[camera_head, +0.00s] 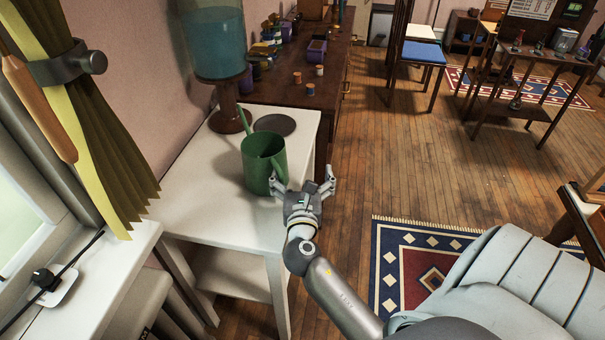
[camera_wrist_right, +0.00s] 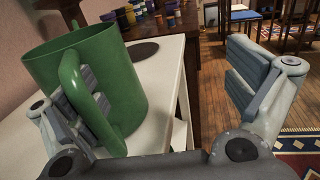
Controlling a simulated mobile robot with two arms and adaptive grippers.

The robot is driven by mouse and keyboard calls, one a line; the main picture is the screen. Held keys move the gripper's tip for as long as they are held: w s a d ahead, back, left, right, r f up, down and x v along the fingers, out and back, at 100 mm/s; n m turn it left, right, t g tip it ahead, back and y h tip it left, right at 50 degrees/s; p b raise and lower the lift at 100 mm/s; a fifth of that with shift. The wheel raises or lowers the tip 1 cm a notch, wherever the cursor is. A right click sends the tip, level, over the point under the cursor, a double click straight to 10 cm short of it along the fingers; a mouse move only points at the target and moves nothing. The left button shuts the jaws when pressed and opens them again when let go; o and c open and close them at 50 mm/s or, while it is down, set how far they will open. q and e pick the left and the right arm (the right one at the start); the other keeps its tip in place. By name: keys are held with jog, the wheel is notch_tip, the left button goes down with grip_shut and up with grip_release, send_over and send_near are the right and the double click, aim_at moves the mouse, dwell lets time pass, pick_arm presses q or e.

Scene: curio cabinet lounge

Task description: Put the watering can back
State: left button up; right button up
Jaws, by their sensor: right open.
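A green watering can (camera_head: 258,166) stands upright on a white side table (camera_head: 205,205), near its right edge. Its spout points up toward the back left. In the right wrist view the can (camera_wrist_right: 125,75) fills the left side, with its handle toward me. My right gripper (camera_head: 303,182) is open at the can's right side. In the right wrist view, one finger of the gripper (camera_wrist_right: 165,95) shows behind the handle, close to the can's wall. The other finger is well clear to the right. Whether the near finger touches the can cannot be told. My left gripper is not in view.
A water dispenser with a blue tank (camera_head: 215,45) and a dark round disc (camera_head: 275,124) are behind the can. A dark cabinet (camera_head: 325,90) with small jars stands beyond. A curtain (camera_head: 95,130) hangs left. Open wood floor (camera_head: 400,160) lies right.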

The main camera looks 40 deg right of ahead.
jog(key=v, duration=1.2)
dwell(0.6)
